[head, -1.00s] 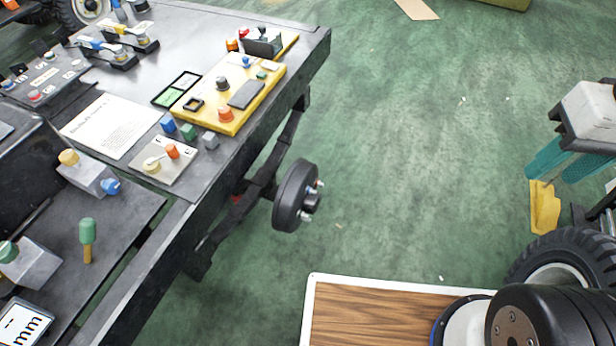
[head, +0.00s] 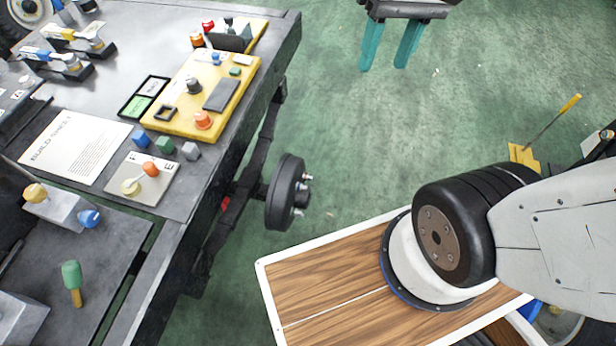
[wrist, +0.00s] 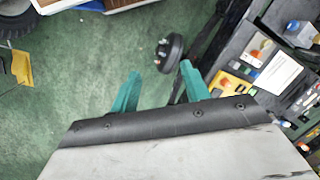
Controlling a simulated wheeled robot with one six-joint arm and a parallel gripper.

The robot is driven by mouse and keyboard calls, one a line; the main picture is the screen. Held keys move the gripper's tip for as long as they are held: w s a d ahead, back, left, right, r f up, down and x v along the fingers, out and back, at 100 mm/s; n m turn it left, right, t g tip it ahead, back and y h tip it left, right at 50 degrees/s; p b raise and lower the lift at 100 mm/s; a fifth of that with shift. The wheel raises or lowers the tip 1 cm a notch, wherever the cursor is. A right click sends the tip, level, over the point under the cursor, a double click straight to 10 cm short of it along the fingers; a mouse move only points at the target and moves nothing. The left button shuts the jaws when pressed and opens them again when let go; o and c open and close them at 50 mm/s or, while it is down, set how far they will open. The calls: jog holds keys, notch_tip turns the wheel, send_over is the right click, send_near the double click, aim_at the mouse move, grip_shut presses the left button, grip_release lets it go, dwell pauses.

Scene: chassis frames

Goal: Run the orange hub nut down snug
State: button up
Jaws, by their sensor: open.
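A dark round wheel hub (head: 286,195) with several short pale studs sits on an axle beside the bench. It also shows in the wrist view (wrist: 172,48), beyond and between the fingertips. I see no orange nut on the hub at this size. Orange pieces lie on the bench: an orange knob-like piece (head: 203,120) on the yellow board and an orange-topped piece (head: 150,168) on a small grey plate. I cannot tell which is the hub nut. My gripper (head: 383,68) is open and empty, its teal fingers high over the floor, apart from the hub; they also show in the wrist view (wrist: 159,68).
The grey bench (head: 195,195) fills the left, with a yellow board (head: 180,127), coloured cubes and a white sheet (head: 75,145). A wood-topped platform with white edging (head: 330,287) is at the bottom. Green floor between is clear.

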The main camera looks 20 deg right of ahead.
jog(key=w+a+f+m+g+y, duration=0.1)
jog(key=w+f+g+y, duration=0.2)
jog(key=w, duration=0.5)
jog(key=w+f+y, duration=0.3)
jog(key=w+f, duration=0.3)
jog(key=w, duration=0.3)
jog(key=w+d+f+m+t+y, duration=0.1)
jog(key=w+d+f+y, duration=0.15)
jog(key=w+f, duration=0.5)
jog(key=w+d+f+m+y, duration=0.1)
jog(key=w+f+m+y, duration=0.2)
jog(key=f, duration=0.8)
jog(key=m+t+y, duration=0.1)
jog(key=m+t, duration=0.7)
jog(key=t, duration=0.5)
send_near(306, 177)
jog(key=w+f, duration=0.1)
jog(key=f, duration=0.1)
jog(key=x, duration=0.7)
jog(key=shift+r, duration=0.35)
jog(key=c, duration=1)
